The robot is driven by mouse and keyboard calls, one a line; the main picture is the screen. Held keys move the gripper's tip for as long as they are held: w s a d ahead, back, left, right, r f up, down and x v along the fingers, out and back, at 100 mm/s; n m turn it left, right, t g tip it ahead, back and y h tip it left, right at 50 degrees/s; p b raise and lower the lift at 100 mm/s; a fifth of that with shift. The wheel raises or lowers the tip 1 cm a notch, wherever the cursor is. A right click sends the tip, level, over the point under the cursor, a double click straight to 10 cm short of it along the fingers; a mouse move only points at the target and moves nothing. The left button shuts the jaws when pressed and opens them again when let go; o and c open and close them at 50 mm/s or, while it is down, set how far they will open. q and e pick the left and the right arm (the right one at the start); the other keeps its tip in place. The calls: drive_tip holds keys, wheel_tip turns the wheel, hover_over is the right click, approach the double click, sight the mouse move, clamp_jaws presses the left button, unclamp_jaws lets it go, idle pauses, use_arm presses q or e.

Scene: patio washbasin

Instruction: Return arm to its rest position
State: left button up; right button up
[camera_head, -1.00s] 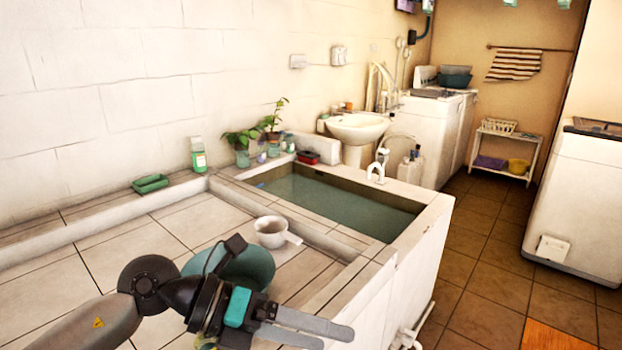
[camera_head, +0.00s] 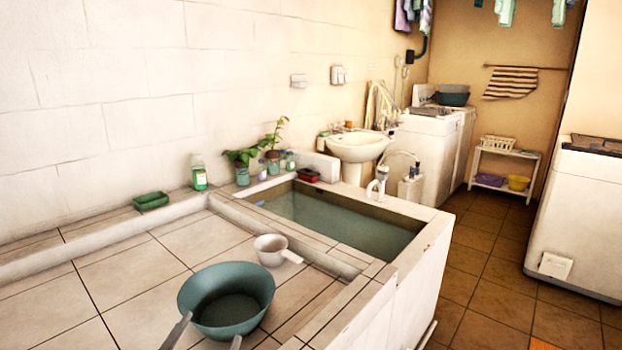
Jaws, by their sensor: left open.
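My left gripper (camera_head: 205,340) shows only as two separated fingertips at the bottom edge, in front of the teal bowl. It is open, with nothing seen between the fingertips. The rest of my left arm is out of the picture. The teal bowl (camera_head: 226,302) sits upright on the tiled counter (camera_head: 130,270). From this angle I cannot tell whether the fingertips touch the bowl. My right gripper is not in view.
A white dipper (camera_head: 271,250) stands behind the bowl. A water-filled basin (camera_head: 340,222) lies beyond it. A green soap dish (camera_head: 151,201), a green bottle (camera_head: 199,172) and potted plants (camera_head: 262,150) line the wall ledge. The counter's left part is clear.

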use_arm(q)
drive_tip(key=s+f+n+g, duration=0.4)
drive_tip(key=s+f+g, duration=0.8)
drive_tip(key=s+f, duration=0.75)
drive_tip(key=s+f+g+p, duration=0.2)
drive_tip(key=s+f+p, duration=0.2)
drive_tip(key=f, duration=1.3)
drive_tip(key=s+a+f+p, duration=0.3)
drive_tip(key=s+f, duration=0.6)
drive_tip(key=s, duration=0.5)
drive_tip(key=shift+m+g, duration=0.4)
drive_tip(key=shift+s, duration=0.1)
